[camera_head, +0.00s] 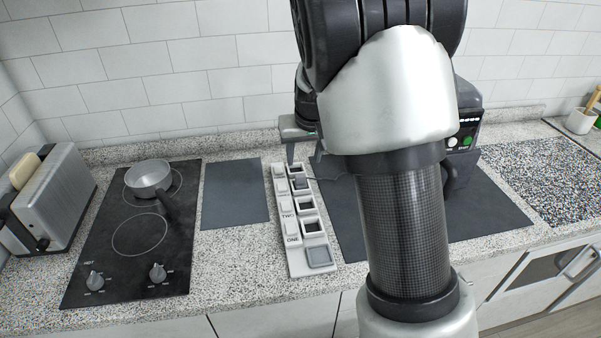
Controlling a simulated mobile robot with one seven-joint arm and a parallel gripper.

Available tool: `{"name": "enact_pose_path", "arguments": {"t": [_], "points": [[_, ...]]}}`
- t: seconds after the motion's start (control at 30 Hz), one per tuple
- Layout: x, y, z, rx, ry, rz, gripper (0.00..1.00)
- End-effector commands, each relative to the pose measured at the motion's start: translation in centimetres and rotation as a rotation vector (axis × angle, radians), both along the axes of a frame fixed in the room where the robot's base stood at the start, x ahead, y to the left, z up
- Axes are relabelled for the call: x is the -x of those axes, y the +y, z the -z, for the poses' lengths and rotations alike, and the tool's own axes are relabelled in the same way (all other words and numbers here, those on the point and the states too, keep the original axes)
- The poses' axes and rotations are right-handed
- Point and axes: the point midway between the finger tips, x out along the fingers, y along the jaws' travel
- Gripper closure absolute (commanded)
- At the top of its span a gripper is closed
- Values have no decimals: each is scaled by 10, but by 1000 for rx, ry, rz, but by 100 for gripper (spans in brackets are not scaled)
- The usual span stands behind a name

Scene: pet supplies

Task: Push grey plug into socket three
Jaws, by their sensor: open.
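A white socket strip (298,268) lies on the counter with a row of dark square openings. Labels ONE and TWO are readable on its left side, counting from the near end. A small grey block, which looks like the grey plug (300,183), sits at the third opening, past TWO; I cannot tell how deep it is. A larger grey square pad (319,257) is at the strip's near end. My gripper (302,150) is open above the strip's far end, with nothing seen between its fingers. My arm hides part of it.
A black hob (135,245) with a metal pan (150,178) and a toaster (48,205) stand left. A dark mat (235,193) lies left of the strip, and another (340,215) lies right, partly behind my arm. A tiled wall closes the back.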

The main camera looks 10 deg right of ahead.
Motion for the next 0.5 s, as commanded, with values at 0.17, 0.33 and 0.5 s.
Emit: {"name": "enact_pose_path", "arguments": {"t": [0.17, 0.33, 0.5], "points": [[-14, -1, 36, 1, 3, 1, 53], [-26, -1, 66, 1, 3, 0, 53], [-36, 0, 90, 0, 2, -1, 53]]}}
